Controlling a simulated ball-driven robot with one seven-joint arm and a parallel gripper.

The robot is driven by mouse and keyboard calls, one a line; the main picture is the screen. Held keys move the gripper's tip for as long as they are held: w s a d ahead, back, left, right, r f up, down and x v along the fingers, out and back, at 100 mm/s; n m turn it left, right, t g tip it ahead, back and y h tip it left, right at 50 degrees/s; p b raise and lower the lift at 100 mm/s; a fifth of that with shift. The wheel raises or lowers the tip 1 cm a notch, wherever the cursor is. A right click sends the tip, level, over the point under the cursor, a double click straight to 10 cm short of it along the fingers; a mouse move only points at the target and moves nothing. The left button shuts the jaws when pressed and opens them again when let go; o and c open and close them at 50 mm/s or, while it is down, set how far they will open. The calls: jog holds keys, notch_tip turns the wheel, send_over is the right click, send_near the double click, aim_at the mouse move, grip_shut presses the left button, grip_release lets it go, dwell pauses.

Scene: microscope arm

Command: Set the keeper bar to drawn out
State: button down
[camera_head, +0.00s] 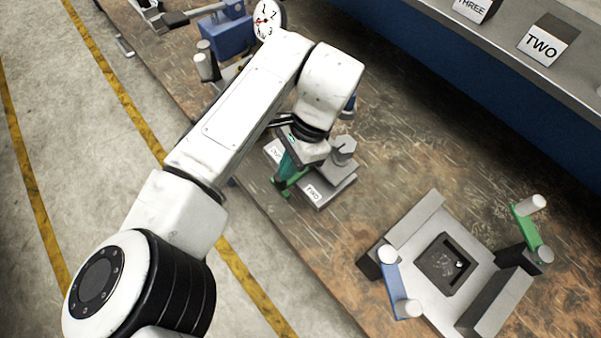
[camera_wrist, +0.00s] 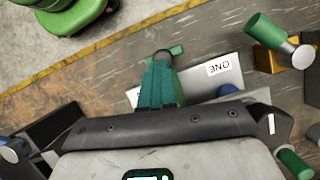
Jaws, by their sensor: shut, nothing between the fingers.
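My gripper (camera_head: 284,178) reaches down over a small grey fixture (camera_head: 335,190) on the wooden bench. Its teal fingers (camera_wrist: 160,70) are together and empty. The fixture carries white labels, one reading TWO in the head view and one reading ONE in the wrist view. A green piece (camera_wrist: 178,51) and a round dark knob (camera_wrist: 163,56) show right at the fingertips; I cannot tell whether they touch. The green piece may be the keeper bar, but its shape is mostly hidden by the fingers. A grey hexagonal knob (camera_head: 343,150) stands on the fixture's far side.
A grey frame (camera_head: 412,222) with a blue lever (camera_head: 391,290) and a green lever (camera_head: 526,232) stands at the right. A blue device with a dial (camera_head: 268,18) is behind my arm. A shelf holds a block marked TWO (camera_head: 548,42). Bench between is clear.

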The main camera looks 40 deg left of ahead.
jog(key=shift+s+r+p, duration=0.1)
jog(key=shift+s+p, duration=0.2)
jog(key=shift+s, duration=0.4)
jog(key=shift+s+a+p, duration=0.1)
jog(key=shift+s+p, duration=0.3)
jog(key=shift+s, duration=0.1)
jog(key=shift+s+f, duration=0.25)
jog(key=shift+s, duration=0.15)
jog(key=shift+r, duration=0.1)
